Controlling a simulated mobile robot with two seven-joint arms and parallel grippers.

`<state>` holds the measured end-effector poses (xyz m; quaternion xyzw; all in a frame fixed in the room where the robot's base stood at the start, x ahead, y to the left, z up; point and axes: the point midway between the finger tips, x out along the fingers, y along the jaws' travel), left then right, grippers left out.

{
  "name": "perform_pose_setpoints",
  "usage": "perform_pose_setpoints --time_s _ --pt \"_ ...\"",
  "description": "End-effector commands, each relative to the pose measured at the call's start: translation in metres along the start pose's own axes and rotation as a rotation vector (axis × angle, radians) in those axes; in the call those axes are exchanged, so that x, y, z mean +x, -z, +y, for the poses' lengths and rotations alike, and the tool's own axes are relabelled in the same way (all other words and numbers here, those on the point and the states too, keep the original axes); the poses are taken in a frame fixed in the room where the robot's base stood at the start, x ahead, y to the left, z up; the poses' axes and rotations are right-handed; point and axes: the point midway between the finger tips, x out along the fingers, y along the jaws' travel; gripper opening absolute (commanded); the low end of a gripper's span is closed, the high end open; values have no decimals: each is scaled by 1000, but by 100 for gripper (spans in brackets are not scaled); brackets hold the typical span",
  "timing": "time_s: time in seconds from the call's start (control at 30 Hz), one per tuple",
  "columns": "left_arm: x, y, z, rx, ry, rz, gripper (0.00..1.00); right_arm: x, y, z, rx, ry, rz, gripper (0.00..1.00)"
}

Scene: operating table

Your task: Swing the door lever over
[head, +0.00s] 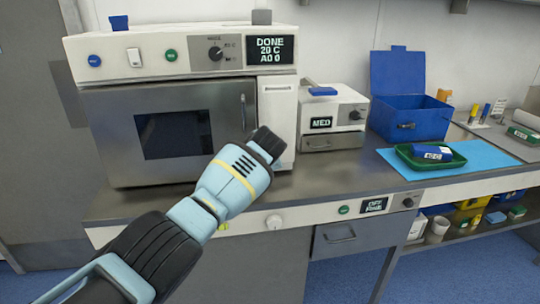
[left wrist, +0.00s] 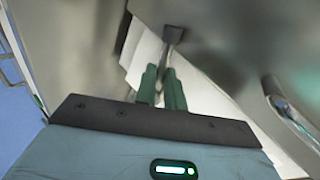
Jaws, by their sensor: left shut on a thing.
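The door lever (left wrist: 173,36) shows in the left wrist view as a dark block with a thin metal stem running down between the fingers. My left gripper (left wrist: 162,74) is shut on this stem with its green-tipped fingers. In the head view my left gripper (head: 268,143) is at the right edge of the steel oven door (head: 108,130), by the white side panel (head: 281,100). My gripper's own body hides the lever and fingertips there. The door looks closed, with an upright handle (head: 243,112). My right gripper is not in view.
The oven's display (head: 270,50) reads DONE, 20 C. A small white device (head: 346,112) marked MED stands to the right. Beyond are an open blue box (head: 411,122) and a green tray (head: 402,154) on a blue mat (head: 485,157). The steel counter front is mostly clear.

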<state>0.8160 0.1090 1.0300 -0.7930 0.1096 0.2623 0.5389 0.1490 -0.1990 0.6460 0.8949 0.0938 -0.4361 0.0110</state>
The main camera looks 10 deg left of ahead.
Motion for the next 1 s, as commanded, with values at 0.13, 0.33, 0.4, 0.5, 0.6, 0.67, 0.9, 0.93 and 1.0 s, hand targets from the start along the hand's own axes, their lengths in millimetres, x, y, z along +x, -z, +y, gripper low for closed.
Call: perform_pose_setpoints --time_s 0.13,0.33,0.4,0.5,0.6,0.67,0.9,0.93,1.0 --pt "0 1 -1 56 1 -35 0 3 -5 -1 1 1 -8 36" --pt "-2 1 -3 95 2 -63 0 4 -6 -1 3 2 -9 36" --pt "-2 1 -3 102 2 -67 0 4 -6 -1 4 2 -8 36" --pt "-2 1 -4 107 2 -70 0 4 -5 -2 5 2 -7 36" --pt "-2 1 -4 108 2 -71 0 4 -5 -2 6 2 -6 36" --pt "-2 1 -4 108 2 -71 0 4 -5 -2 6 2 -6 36" --pt "-2 1 -4 107 3 -71 21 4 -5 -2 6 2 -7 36" --pt "-2 1 -4 107 3 -71 25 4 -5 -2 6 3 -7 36" --pt "-2 1 -4 107 2 -70 32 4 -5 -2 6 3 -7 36"
